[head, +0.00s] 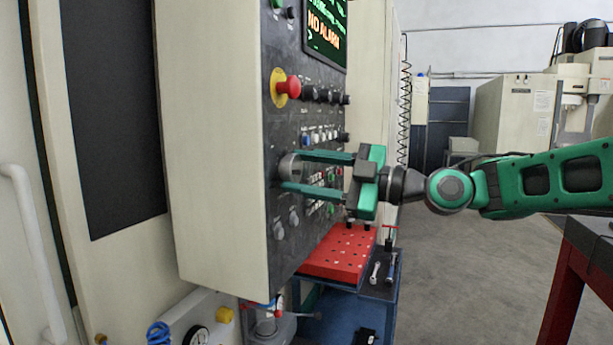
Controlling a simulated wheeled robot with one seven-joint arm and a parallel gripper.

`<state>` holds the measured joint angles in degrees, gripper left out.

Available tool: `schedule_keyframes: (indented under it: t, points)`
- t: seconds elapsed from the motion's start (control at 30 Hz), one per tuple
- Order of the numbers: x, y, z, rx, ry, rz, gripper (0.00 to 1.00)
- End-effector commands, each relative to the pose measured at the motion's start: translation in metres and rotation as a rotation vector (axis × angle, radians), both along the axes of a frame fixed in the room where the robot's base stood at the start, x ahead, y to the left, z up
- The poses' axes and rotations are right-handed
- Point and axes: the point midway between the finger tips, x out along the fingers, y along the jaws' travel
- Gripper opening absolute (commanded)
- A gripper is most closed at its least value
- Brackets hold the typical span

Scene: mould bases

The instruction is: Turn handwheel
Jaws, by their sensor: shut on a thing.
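The handwheel (290,167) is a small grey round dial on the dark front of the machine's control panel (285,120). My gripper (287,171) reaches in from the right with two green fingers, one above and one below the handwheel. The fingers are shut on it at its rim. The far side of the handwheel and the exact finger contact are hard to make out.
A red emergency stop button (289,87) and several knobs and buttons surround the handwheel on the panel. A screen (326,31) is above. A red perforated block (341,252) and tools lie on a cart below. Open floor (450,270) lies to the right.

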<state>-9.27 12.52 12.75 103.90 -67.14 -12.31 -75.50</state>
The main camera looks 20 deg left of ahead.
Motion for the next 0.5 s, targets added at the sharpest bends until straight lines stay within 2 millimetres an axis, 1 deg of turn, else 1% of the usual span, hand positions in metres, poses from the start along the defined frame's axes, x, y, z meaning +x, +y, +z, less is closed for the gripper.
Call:
schedule_keyframes:
  t: [0.03, 0.5]
  points:
    - [0.0051, -0.0021, -0.0046, -0.011, -0.039, -0.009, 0.24]
    - [0.0059, -0.0021, -0.0025, -0.046, -0.471, -0.007, 0.24]
